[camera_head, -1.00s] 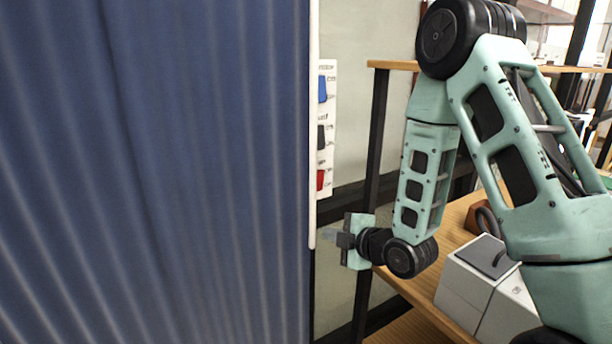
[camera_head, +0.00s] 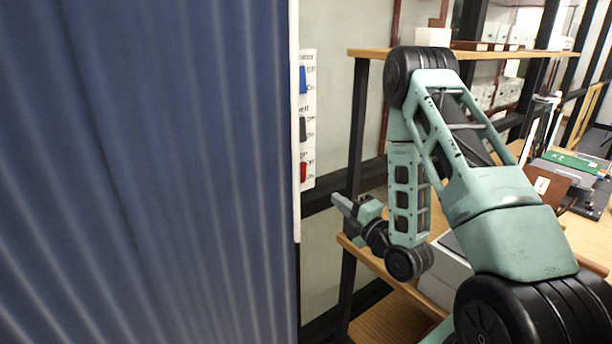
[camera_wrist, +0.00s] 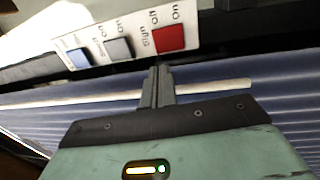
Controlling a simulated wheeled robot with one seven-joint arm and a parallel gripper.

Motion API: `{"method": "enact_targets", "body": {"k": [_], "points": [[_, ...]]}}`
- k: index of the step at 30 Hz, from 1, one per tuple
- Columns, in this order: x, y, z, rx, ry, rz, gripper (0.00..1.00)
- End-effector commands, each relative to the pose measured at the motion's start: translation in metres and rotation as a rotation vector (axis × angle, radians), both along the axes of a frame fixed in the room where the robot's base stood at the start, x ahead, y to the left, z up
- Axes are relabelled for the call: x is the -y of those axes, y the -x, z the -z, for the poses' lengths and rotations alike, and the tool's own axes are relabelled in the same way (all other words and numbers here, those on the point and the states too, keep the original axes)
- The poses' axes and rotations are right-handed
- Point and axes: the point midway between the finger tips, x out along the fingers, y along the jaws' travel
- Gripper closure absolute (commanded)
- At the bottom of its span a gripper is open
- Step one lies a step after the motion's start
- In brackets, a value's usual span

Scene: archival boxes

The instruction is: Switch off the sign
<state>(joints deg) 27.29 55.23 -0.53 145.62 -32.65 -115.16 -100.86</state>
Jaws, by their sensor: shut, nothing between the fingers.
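A white switch panel (camera_head: 310,105) hangs upright on the wall, partly hidden by the blue curtain's edge in the head view. It carries a blue switch at the top, a dark grey one in the middle and a red switch (camera_head: 303,172) at the bottom. In the wrist view the panel is turned over, and the red switch (camera_wrist: 169,37) stands beside the lettering "Sign", "Off" and "On". My gripper (camera_head: 337,199) is shut and empty, lower and to the right of the panel. In the wrist view its fingertips (camera_wrist: 158,70) appear just below the red switch; the remaining gap is hard to judge.
A blue ribbed curtain (camera_head: 140,170) with a pale edge fills the left. Wooden shelves on dark posts (camera_head: 356,130) stand right of the panel. A grey-white box (camera_head: 445,275) sits on the lower shelf behind my arm.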

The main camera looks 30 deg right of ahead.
Motion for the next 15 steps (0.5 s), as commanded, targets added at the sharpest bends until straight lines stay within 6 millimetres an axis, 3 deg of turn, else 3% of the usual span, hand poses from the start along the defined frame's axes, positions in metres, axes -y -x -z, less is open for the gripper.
{"method": "enact_targets", "body": {"k": [15], "points": [[-0.001, -0.021, 0.004, 0.004, 0.004, -0.003, 1.00]]}}
